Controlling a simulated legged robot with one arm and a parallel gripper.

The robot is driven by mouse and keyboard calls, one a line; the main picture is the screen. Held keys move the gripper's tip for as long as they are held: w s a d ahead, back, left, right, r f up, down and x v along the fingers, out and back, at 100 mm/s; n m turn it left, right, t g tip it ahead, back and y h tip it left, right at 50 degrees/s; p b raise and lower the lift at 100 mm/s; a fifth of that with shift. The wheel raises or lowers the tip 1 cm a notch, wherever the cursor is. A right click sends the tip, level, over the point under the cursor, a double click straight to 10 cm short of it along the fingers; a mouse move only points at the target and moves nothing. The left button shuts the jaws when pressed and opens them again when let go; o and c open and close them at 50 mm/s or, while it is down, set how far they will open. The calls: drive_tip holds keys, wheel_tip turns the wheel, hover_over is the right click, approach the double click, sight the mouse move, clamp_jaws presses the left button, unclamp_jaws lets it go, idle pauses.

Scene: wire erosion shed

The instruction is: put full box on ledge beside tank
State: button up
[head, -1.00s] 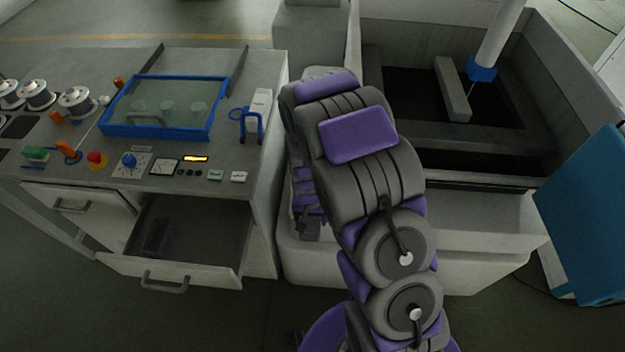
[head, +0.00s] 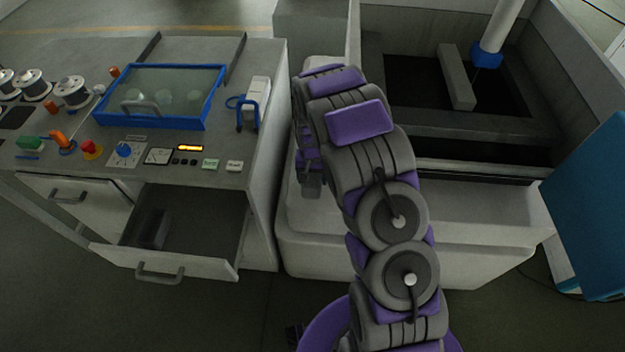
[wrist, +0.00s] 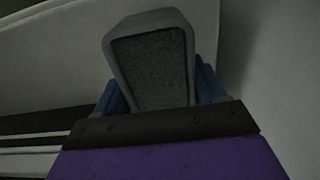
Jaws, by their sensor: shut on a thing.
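A grey-rimmed box (wrist: 150,68) filled to near its rim with dark speckled material is in the wrist view. My gripper (wrist: 160,88) is shut on it, with a blue finger on each side. In the head view my arm hides most of the gripper; its end hangs over the pale ledge (head: 322,225) at the left of the tank (head: 440,125). The ledge is also a pale surface behind the box in the wrist view (wrist: 60,60). I cannot tell whether the box touches the ledge.
A control bench (head: 210,55) stands left, with a blue-framed glass lid (head: 165,90), knobs and spools. Its drawer (head: 165,262) is pulled out, holding a dark block (head: 155,230). A blue panel (head: 590,215) stands at the right. The ledge's front part looks clear.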

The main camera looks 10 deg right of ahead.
sight(312, 178)
drive_tip(key=shift+w, duration=0.5)
drive_tip(key=shift+w+a, duration=0.2)
drive_tip(key=shift+w, duration=0.05)
drive_tip(key=shift+w+f, duration=0.1)
drive_tip(key=shift+f, duration=0.05)
wheel_tip(312, 178, down, 3)
drive_tip(key=shift+r+b, duration=0.1)
drive_tip(key=shift+b, duration=0.65)
drive_tip(key=shift+d+f, duration=0.15)
drive_tip(key=shift+f, duration=0.15)
drive_tip(key=shift+d+r, duration=0.1)
